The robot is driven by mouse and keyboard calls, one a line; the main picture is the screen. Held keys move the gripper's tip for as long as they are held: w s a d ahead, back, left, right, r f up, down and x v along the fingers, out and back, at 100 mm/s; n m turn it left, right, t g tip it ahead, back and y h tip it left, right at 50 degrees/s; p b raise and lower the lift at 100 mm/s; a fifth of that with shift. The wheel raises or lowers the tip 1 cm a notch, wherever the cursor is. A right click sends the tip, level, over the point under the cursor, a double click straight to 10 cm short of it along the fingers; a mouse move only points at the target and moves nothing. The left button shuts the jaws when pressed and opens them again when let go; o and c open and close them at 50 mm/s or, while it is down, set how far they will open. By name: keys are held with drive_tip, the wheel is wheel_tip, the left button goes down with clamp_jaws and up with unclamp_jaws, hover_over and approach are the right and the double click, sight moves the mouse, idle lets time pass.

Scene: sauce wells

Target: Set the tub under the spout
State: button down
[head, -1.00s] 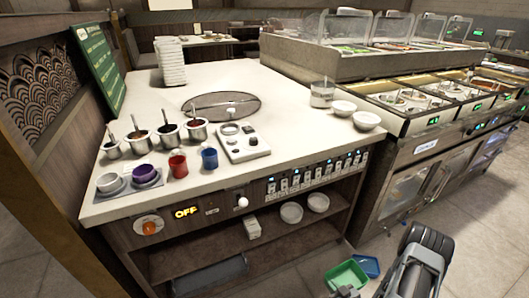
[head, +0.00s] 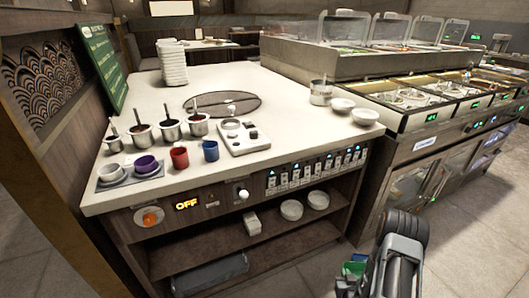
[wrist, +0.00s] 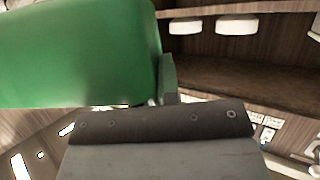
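The green tub (wrist: 75,55) fills the upper left of the wrist view, close against a grey finger of my gripper (wrist: 168,80). My gripper looks shut on the tub's edge, though the second finger is hidden. In the head view, only a small part of the green tub (head: 353,269) shows at the bottom, left of my arm, with a blue piece (head: 361,257) beside it. I cannot make out a spout for certain; a white knob-like fitting (head: 243,195) sticks out of the counter's front.
The white counter (head: 300,128) carries metal pots with ladles (head: 171,130), a red cup (head: 180,157), a blue cup (head: 210,150) and bowls (head: 365,116). Below is an open shelf with white bowls (head: 291,210). A serving station (head: 430,145) stands right. Floor is free between.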

drive_tip(key=w+a+r+n+y+b, duration=0.1)
drive_tip(key=w+a+r+b, duration=0.25)
drive_tip(key=a, duration=0.35)
drive_tip(key=w+a+r+y+b, duration=0.1)
drive_tip(key=w+a+r+b, duration=0.2)
drive_tip(key=w+a, duration=0.3)
drive_tip(key=s+r+p, duration=0.3)
drive_tip(key=r+p, duration=0.7)
drive_tip(key=p, duration=0.1)
drive_tip(key=s+r+p, duration=0.3)
drive_tip(key=r+p, duration=0.7)
drive_tip(key=p, duration=0.1)
drive_tip(key=s+r+p, duration=0.2)
drive_tip(key=r+p, duration=0.8)
drive_tip(key=p, duration=0.2)
drive_tip(key=shift+s+a, duration=0.4)
